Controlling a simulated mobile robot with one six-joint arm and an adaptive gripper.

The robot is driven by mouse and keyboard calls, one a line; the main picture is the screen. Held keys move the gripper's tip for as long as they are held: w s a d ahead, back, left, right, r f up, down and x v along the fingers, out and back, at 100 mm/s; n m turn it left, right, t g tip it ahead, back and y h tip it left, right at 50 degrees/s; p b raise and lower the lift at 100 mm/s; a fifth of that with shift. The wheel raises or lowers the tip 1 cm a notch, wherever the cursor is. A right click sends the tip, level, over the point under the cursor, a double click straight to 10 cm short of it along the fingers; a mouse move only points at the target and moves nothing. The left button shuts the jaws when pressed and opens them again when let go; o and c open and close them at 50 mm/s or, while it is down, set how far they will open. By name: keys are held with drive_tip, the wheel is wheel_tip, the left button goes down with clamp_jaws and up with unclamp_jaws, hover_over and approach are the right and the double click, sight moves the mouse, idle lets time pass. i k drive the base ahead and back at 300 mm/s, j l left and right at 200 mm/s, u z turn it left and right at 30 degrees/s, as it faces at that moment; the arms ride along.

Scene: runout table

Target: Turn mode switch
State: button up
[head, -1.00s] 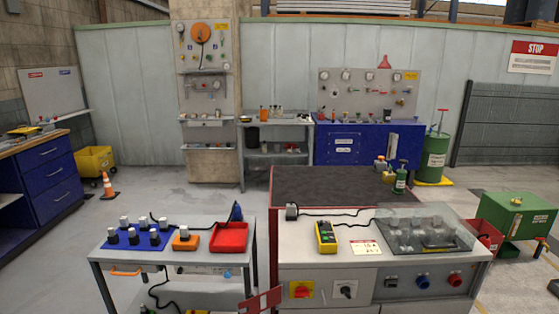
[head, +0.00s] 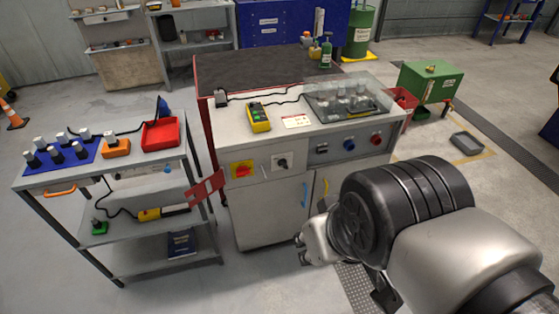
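The mode switch looks to be the black rotary knob on a pale plate (head: 282,162) on the front of the white cabinet (head: 270,211). A red rotary switch on a yellow plate (head: 242,170) sits just left of it. My gripper (head: 303,257) is at the lower middle of the head view, in front of the cabinet doors, below and a little right of the black knob. It is apart from the knob. Its fingers are small and partly hidden by my arm, so I cannot tell whether they are open or shut.
A grey cart (head: 190,168) with a red tray (head: 160,135) stands left of the cabinet. A red flap (head: 205,188) sticks out between them. A yellow meter (head: 259,118) and a clear cover (head: 345,98) are on the cabinet top. Floor is free at front left.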

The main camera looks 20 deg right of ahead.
sight(282, 163)
drive_tip(key=z, duration=5.55)
drive_tip(key=k+l+u, duration=0.1)
drive_tip(key=k, duration=0.3)
drive_tip(key=k+l, duration=0.25)
drive_tip(key=k, duration=0.15)
drive_tip(key=k+l+u, duration=0.15)
drive_tip(key=k, duration=0.3)
drive_tip(key=u, duration=3.05)
